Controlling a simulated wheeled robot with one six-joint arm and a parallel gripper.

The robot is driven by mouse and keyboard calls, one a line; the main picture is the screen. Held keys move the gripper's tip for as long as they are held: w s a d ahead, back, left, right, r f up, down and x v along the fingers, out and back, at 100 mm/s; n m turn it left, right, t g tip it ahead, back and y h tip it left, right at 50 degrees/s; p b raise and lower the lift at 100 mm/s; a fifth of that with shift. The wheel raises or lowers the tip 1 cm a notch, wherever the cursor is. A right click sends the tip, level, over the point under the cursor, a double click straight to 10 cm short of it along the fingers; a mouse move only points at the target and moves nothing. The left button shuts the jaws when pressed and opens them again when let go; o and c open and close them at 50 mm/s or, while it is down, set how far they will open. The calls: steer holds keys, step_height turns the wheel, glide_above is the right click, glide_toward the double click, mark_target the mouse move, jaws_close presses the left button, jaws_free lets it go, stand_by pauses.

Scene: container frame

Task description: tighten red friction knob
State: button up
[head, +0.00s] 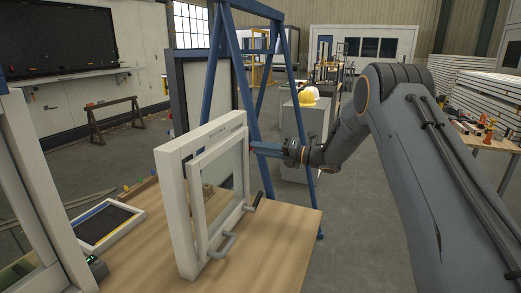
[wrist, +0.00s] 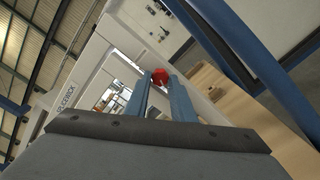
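The red friction knob (wrist: 160,76) is a small round red piece on the white window frame. In the wrist view it shows at the tips of my gripper (wrist: 160,84), with one blue finger on each side. The fingers stand apart with a gap about as wide as the knob; I cannot tell whether they touch it. In the head view my gripper (head: 262,149) reaches in from the right to the upper right edge of the white window frame (head: 175,205), where the knob is mostly hidden.
The window stands upright on a wooden table (head: 270,235), with a grey handle (head: 222,246) low on its sash. A blue A-frame stand (head: 222,70) rises close behind. A small framed panel (head: 105,222) lies to the left.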

steer(key=shift+f+m+b, duration=0.1)
steer(key=shift+m+b, duration=0.3)
steer(key=shift+b, duration=0.05)
jaws_close()
steer(key=shift+m+b, duration=2.6)
steer(key=shift+m, duration=4.9)
steer(key=o, duration=1)
jaws_free()
steer(key=shift+b+v, duration=1)
steer(key=shift+v, duration=2.9)
